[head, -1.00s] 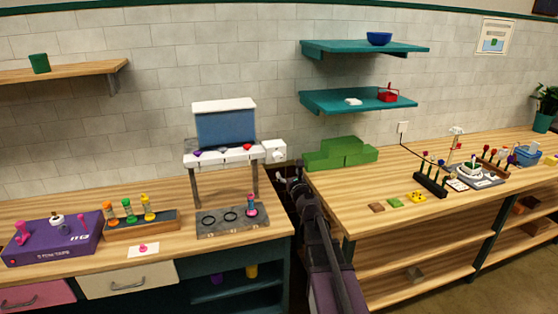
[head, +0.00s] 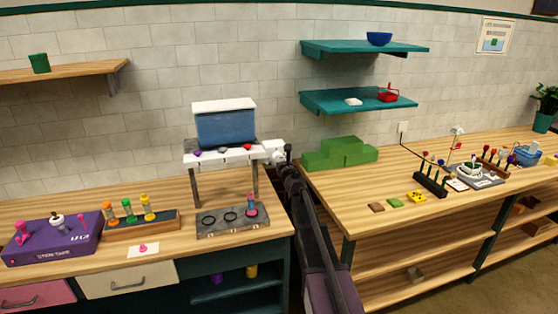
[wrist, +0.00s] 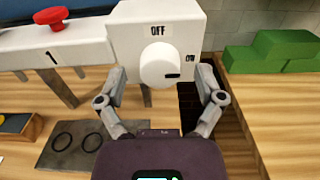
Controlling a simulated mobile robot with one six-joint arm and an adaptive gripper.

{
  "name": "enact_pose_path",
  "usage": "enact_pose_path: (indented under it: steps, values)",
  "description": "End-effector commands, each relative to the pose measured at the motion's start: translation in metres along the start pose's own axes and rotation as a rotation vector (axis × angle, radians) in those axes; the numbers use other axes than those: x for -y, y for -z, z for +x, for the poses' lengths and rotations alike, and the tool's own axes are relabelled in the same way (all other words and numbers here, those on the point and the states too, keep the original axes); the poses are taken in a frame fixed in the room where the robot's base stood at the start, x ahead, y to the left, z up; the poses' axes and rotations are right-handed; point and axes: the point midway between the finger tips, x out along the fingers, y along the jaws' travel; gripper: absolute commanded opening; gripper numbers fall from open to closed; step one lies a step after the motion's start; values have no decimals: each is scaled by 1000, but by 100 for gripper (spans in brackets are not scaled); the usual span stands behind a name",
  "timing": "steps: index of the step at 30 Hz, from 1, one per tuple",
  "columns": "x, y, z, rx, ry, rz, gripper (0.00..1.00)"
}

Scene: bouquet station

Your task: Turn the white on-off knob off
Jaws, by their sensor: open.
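The white on-off knob (wrist: 158,64) is round and sits on the front of a white box (wrist: 126,35) in the wrist view. The word OFF is printed above the knob and ON to its right. The knob's dark mark is on its right side, towards ON. My gripper (wrist: 161,80) is open, with one finger at each side of the knob and visible space between fingers and knob. In the head view my gripper (head: 284,158) is at the white box (head: 271,148), and the knob is hidden there.
The box joins the right end of a white dispenser bar (head: 222,154) with a red knob (wrist: 50,15). Green blocks (head: 340,153) stand close by on the right table. A dark plate with rings (head: 231,219) lies below. A gap separates the two tables.

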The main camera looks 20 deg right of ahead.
Motion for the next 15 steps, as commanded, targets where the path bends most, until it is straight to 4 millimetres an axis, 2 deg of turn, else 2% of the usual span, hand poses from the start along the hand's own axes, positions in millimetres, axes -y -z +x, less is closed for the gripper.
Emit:
enact_pose_path:
  steps: [8, 15]
  values:
    - [0, 0, 0, 0, 0, 0, 87]
    - [0, 0, 0, 0, 0, 0, 15]
